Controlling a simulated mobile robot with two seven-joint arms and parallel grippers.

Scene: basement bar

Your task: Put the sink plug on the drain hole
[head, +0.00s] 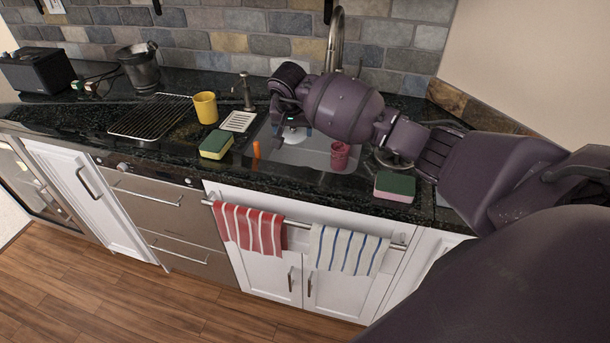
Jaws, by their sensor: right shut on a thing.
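My right arm reaches in from the right over the sink (310,158). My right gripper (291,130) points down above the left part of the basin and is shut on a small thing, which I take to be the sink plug. The plug is mostly hidden by the fingers and too small to make out well. The drain hole cannot be made out; the gripper covers part of the basin floor. My left gripper is not in view.
A pink cup (340,155) stands in the sink's right part. A yellow-green sponge (216,145), an orange item (256,149) and a yellow mug (205,107) are to the left. A pink-green sponge (394,187) lies right. The faucet (335,40) rises behind.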

